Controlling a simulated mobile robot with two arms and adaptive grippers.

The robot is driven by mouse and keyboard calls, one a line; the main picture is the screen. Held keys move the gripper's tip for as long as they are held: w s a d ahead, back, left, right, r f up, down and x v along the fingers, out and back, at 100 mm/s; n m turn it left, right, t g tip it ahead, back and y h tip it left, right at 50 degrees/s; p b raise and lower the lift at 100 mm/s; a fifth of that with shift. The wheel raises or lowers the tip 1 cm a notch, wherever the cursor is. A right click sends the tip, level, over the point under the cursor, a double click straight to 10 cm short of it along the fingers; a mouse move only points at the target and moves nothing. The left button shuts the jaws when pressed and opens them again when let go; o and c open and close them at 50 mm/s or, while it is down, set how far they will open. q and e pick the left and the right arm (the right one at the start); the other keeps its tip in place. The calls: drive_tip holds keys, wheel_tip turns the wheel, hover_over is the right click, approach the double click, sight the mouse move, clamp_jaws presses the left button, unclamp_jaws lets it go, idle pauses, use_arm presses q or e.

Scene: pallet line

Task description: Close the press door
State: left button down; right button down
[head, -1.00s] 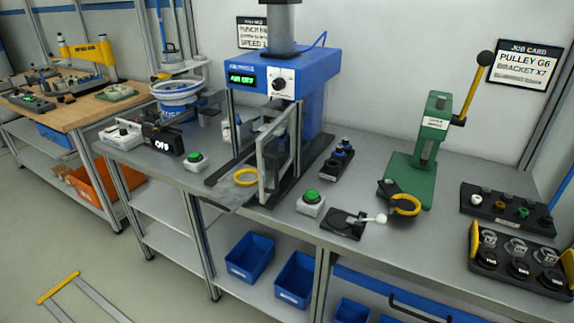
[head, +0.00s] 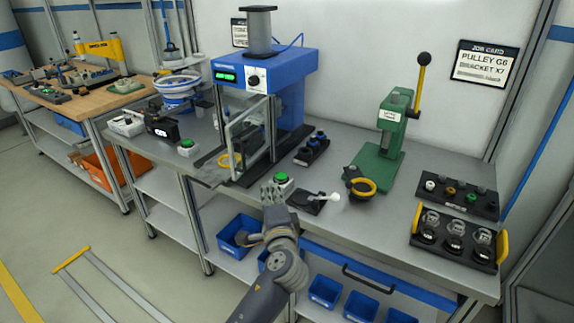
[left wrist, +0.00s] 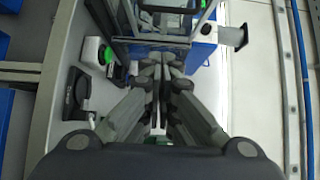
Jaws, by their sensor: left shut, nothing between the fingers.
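The blue press (head: 300,82) stands on the bench. Its door (head: 229,145), a pale frame with a clear pane, stands open, swung out at an angle from the press front. My left gripper (head: 272,188) is shut and empty, in front of the press and to the right of the door, close to a green button (head: 283,180). In the left wrist view the shut fingertips (left wrist: 165,58) point at a pale frame bar of the press area; whether they touch it cannot be told. My right gripper is not in view.
A black base with a white-knobbed lever (head: 306,203) sits just right of my left gripper. A green hand press (head: 383,150) stands farther right. Another green button (head: 187,147) is left of the press. Blue bins (head: 237,235) sit below the bench.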

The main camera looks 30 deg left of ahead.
use_arm(q)
drive_tip(key=s+a+p+x, duration=0.1)
drive_tip(key=p+x, duration=0.3)
drive_tip(key=x, duration=0.9)
drive_tip(key=shift+s+a+r, duration=0.35)
drive_tip(key=shift+a+r, duration=0.1)
drive_tip(key=shift+a, duration=0.25)
